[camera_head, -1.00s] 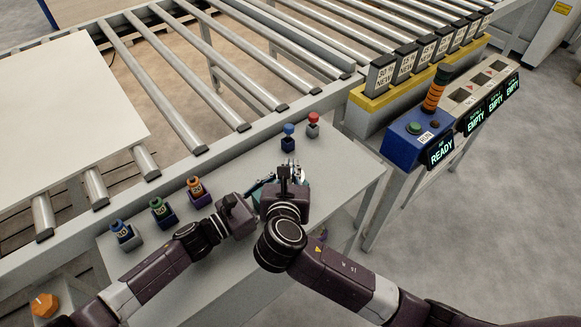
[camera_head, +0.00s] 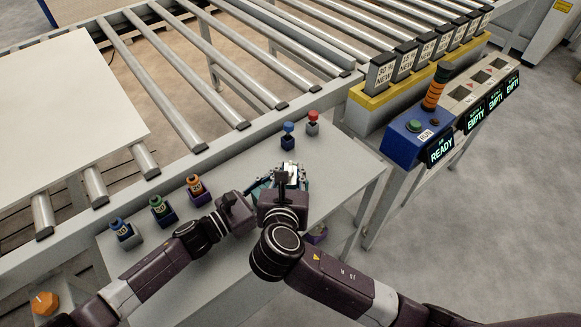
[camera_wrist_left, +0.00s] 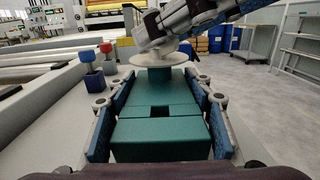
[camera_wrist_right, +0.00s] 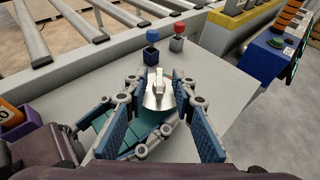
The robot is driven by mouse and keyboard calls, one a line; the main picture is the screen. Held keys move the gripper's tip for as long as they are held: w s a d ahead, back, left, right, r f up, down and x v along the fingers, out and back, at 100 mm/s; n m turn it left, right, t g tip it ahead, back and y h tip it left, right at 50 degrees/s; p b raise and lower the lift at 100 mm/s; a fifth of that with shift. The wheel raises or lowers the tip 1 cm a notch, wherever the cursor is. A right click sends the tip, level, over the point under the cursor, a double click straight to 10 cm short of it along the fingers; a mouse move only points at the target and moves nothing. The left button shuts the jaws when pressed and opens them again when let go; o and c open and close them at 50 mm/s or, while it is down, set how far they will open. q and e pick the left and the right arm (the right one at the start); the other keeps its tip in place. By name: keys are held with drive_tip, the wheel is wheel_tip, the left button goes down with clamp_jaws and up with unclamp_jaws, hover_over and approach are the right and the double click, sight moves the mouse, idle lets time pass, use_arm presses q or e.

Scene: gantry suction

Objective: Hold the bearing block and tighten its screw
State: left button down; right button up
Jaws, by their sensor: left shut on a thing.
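The teal bearing block (camera_wrist_left: 160,125) sits between the fingers of my left gripper (camera_wrist_left: 160,98), which is shut on it. In the head view my left gripper (camera_head: 270,181) is largely hidden by the right wrist. The screw (camera_wrist_left: 158,58) has a broad pale disc-shaped head with a raised grip, and stands upright at the block's far end. In the right wrist view the screw (camera_wrist_right: 158,97) shows between the fingers of my right gripper (camera_wrist_right: 158,84). Those fingers are apart, with visible gaps beside the raised grip. The block is partly hidden there below the left finger.
A blue-topped post (camera_head: 288,138) and a red-topped post (camera_head: 312,124) stand behind the grippers on the grey table (camera_head: 345,170). Several capped holders, one orange (camera_head: 195,187), stand at left. A roller conveyor (camera_head: 240,80) borders the table.

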drive_tip(key=v, duration=1)
drive_tip(key=shift+f, duration=0.1)
drive_tip(key=o, duration=0.4)
drive_tip(key=shift+w+a, duration=0.1)
drive_tip(key=shift+w, duration=0.15)
drive_tip(key=o, duration=0.5)
drive_tip(key=w+a+y, duration=0.1)
drive_tip(key=w, duration=0.2)
drive_tip(key=w+a+y, duration=0.1)
drive_tip(key=w+a, duration=0.1)
drive_tip(key=w, duration=0.2)
drive_tip(key=w+a+y, duration=0.1)
drive_tip(key=w, duration=0.3)
drive_tip(key=shift+a+f+n+g, duration=0.15)
drive_tip(key=shift+a+n+g, duration=0.15)
drive_tip(key=shift+c, duration=0.2)
drive_tip(key=m+g+h, duration=0.1)
drive_tip(key=m+g, duration=1.2)
drive_tip(key=m, duration=0.5)
approach(291, 167)
wheel_tip(291, 167, down, 9)
drive_tip(key=shift+s+a+f, duration=0.1)
drive_tip(key=shift+a, duration=0.1)
drive_tip(key=shift+c, duration=0.4)
